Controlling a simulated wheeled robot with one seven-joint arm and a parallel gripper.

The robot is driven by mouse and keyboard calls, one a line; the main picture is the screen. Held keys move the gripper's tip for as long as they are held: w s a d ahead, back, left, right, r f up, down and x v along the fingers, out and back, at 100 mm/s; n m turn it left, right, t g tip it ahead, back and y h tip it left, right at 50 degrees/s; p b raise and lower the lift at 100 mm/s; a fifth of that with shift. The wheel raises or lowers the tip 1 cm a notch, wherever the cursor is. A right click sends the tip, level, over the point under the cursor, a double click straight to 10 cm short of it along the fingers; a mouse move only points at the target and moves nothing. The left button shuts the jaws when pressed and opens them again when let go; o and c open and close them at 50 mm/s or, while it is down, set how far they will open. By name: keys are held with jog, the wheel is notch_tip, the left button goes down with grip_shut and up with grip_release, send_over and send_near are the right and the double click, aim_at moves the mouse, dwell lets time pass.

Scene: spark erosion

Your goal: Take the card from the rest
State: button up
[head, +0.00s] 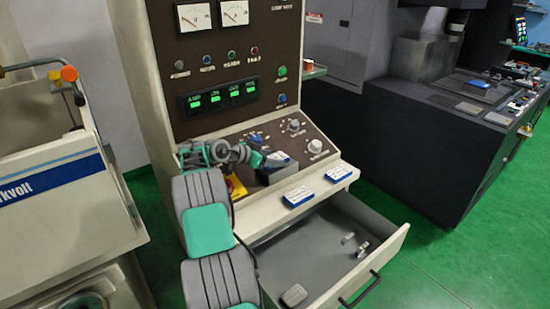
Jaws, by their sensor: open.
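My gripper (252,157) is at the end of my green and grey arm, low over the sloping control panel. It is open. Just right of its fingers, a small blue and white piece (278,158), perhaps the card, leans on a grey block (284,173), perhaps the rest. I cannot tell whether the fingers touch it. Two other flat blue and white pieces, a nearer one (299,196) and a farther one (338,173), lie on the cream ledge in front. My arm hides the left part of the panel.
Below the ledge, an open drawer (325,254) juts out, holding a few small metal parts (358,244) and a grey block (294,295). Knobs (316,147) stand on the panel to the right. A yellow and red piece (236,187) shows beside my arm. Green floor is clear at right.

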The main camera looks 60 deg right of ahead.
jog(key=shift+a, duration=0.1)
jog(key=shift+c, duration=0.2)
grip_shut()
dwell(0.4)
